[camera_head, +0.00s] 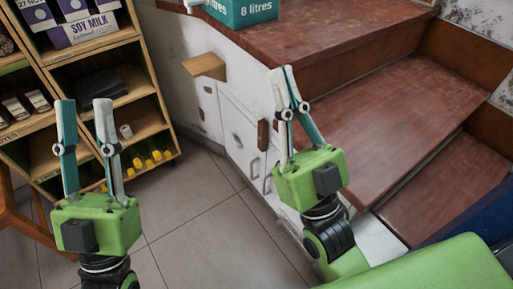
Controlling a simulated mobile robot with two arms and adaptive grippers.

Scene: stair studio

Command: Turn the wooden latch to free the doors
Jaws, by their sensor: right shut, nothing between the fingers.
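A small dark brown wooden latch (263,135) stands upright on the front of the low white cabinet doors (238,138), under the red-brown stair platform. My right gripper (281,71) is shut and empty, with its fingers pointing up just right of the latch in the picture. I cannot tell whether it touches the latch. Its fingers and body hide part of the cabinet front. My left gripper (85,105) is open and empty, fingers pointing up, in front of the shelf and away from the doors.
A wooden shelf (162,98) with soy milk cartons (83,28) and yellow-topped items stands at left. A wooden block (205,66) juts from the white wall. A teal box (240,12) sits on the platform (300,30). Red-brown steps (400,105) rise at right. The tiled floor (190,215) is clear.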

